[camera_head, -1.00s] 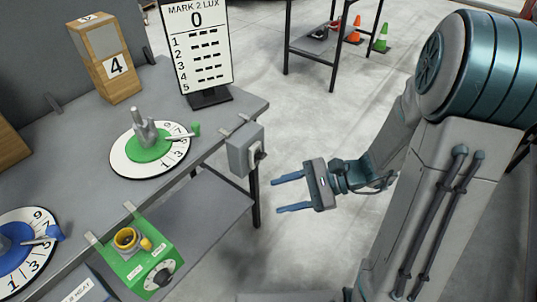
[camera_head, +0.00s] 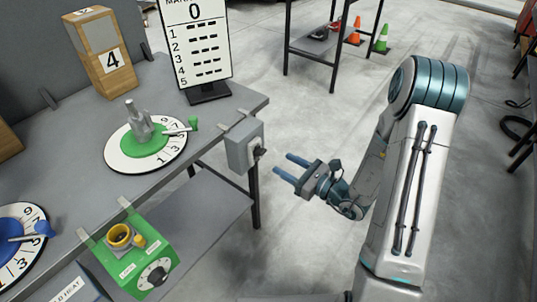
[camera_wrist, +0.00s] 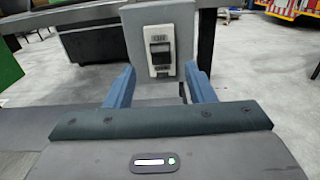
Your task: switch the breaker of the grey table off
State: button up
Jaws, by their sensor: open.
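The breaker is a grey box (camera_head: 243,147) clamped to the right front edge of the grey table (camera_head: 75,130), with its switch side facing my gripper. In the wrist view the breaker's dark rocker switch (camera_wrist: 161,54) sits in a white plate with small labels above and below; I cannot read them surely. My gripper (camera_head: 282,166) is open and empty, just right of the box and apart from it. In the wrist view its blue fingers (camera_wrist: 160,85) stand left and right, with the switch between and above them.
A green box (camera_head: 140,262) with a yellow ring and black dial hangs on the table's front edge. Green and blue dials, a wooden block marked 4 (camera_head: 100,50) and a score board (camera_head: 197,42) stand on the table.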

aim_at(264, 153)
jog(key=x, duration=0.7)
jog(key=shift+a, duration=0.1)
jog(key=shift+f, duration=0.1)
jog(key=c, duration=1)
